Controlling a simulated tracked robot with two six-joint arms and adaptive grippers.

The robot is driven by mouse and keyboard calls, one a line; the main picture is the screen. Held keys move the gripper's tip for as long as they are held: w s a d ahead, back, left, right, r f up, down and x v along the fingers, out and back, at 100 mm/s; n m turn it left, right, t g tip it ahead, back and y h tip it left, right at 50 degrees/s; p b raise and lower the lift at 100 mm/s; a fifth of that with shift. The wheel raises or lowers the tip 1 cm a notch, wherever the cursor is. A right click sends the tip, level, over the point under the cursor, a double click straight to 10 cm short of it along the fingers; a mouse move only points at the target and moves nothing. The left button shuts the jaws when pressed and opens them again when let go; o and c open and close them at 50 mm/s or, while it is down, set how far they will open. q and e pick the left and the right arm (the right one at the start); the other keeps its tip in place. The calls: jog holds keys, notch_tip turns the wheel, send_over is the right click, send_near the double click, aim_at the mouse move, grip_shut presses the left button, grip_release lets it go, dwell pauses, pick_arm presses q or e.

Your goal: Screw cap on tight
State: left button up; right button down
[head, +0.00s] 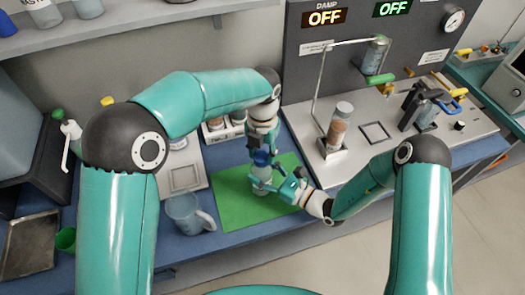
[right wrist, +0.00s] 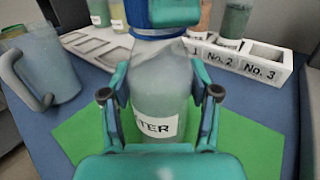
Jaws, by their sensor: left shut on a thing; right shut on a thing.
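A translucent bottle (right wrist: 160,85) with a white label reading "TER" stands upright over the green mat (head: 235,205). It also shows in the head view (head: 261,173), partly covered by my grippers. A blue cap (right wrist: 170,12) sits at the bottle's neck, its top cut off by the frame edge. My right gripper (right wrist: 160,105) is shut on the bottle's body, one finger on each side; in the head view it reaches in from the right. My left gripper (head: 262,150) points down from above and is shut on the cap. How far the cap is seated cannot be told.
A clear jug (head: 186,213) stands left of the mat. A white rack with numbered slots (right wrist: 240,58) holds bottles behind. A grey tray (head: 182,178) lies left of the mat. The classifier panel and its stand (head: 335,140) are at the right. The mat's front part is clear.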

pick_arm(q)
jog(key=shift+a+m, duration=0.1)
jog(key=shift+m, duration=0.6)
jog(key=o, duration=0.7)
jog(key=shift+c, duration=0.2)
